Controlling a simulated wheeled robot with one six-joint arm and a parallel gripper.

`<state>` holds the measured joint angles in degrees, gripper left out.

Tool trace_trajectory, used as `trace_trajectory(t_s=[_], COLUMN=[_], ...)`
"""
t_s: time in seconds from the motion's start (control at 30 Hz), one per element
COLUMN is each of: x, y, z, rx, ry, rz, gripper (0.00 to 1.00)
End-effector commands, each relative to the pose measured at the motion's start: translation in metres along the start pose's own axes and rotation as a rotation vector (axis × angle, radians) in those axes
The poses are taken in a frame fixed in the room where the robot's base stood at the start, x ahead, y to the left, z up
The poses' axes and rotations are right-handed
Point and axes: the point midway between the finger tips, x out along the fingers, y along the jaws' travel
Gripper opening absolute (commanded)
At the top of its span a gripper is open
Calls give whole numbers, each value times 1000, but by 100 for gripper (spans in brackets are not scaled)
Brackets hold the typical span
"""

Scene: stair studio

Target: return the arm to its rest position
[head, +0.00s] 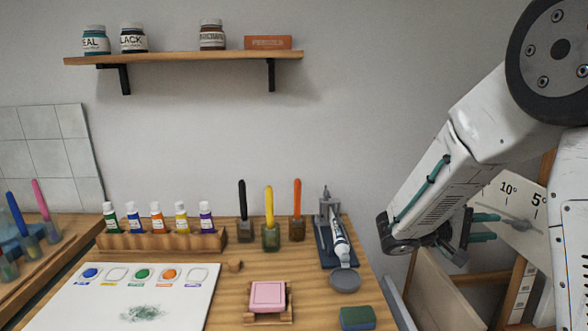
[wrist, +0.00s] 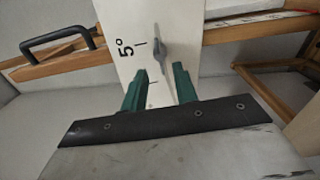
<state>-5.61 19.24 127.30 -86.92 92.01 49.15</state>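My arm reaches in from the right side of the head view and bends down to the left. My gripper (head: 498,227) is at its end, right of the table, with its two green fingers pointing right toward a white angle board (head: 515,204). In the wrist view my gripper (wrist: 160,75) has its fingers apart with nothing between them. The board (wrist: 129,73), marked 5°, lies beyond the fingertips.
A wall shelf (head: 185,58) carries jars. A wooden frame (head: 519,290) stands near my gripper. The wall space left of my arm is free.

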Motion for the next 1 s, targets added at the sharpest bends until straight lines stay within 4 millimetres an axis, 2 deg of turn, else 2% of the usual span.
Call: trace_trajectory(t_s=[0.13,0.5,0.6,0.67,0.77,1.0], x=[-10,-11,-11,-12,-16,-43], y=[0,0,-10,-25,-42,-56], z=[0,0,4,15,44,125], rx=[0,-18,-93,-163,-253,-318], ry=[1,1,-12,-43,-102,-185], rz=[1,-1,-45,-106,-247,-662], gripper=[29,29,29,29,29,29])
